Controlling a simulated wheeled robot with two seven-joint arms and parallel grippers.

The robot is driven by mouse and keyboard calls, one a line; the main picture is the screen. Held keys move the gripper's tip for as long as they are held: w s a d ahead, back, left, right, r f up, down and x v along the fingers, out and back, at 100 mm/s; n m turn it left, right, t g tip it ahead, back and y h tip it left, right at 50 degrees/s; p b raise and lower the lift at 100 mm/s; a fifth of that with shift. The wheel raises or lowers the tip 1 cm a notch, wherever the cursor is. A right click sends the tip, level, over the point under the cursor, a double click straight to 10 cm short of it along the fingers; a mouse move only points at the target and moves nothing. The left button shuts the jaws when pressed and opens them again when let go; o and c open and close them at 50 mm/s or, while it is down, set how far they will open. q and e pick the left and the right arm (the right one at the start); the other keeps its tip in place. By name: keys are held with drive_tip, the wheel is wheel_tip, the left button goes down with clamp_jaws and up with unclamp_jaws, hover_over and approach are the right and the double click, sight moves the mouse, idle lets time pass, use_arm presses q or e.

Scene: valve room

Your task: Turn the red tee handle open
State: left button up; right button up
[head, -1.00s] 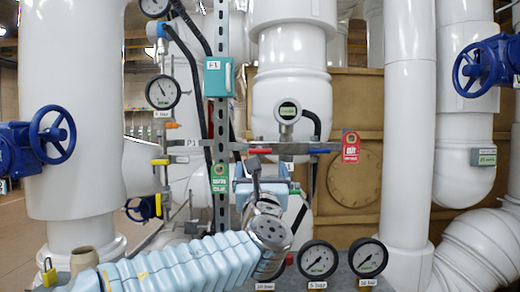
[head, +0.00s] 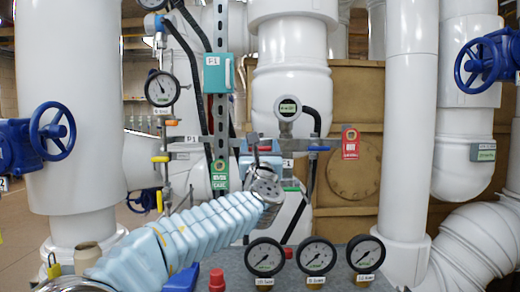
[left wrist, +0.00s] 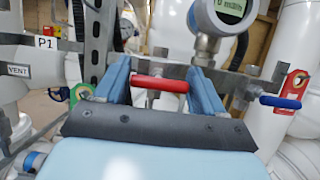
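The red tee handle (left wrist: 160,83) sits on a grey horizontal pipe (left wrist: 235,82), its bar lying crosswise. In the left wrist view it shows between the two blue fingers of my left gripper (left wrist: 158,72), which are apart. The bar spans about the whole gap; I cannot tell whether the fingers touch it. In the head view my left gripper (head: 262,150) is at the pipe, and my wrist hides most of the handle area. My right gripper is not in view.
A blue handle (left wrist: 280,102) and a red tag (left wrist: 292,90) are to the right on the same pipe. A digital gauge (head: 288,108) stands above. A strut (head: 220,100) with a green tag (head: 219,176) is at left. Dial gauges (head: 316,256) stand below in front.

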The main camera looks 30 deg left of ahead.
use_arm(q)
drive_tip(key=c, duration=0.7)
drive_tip(key=shift+o, duration=0.2)
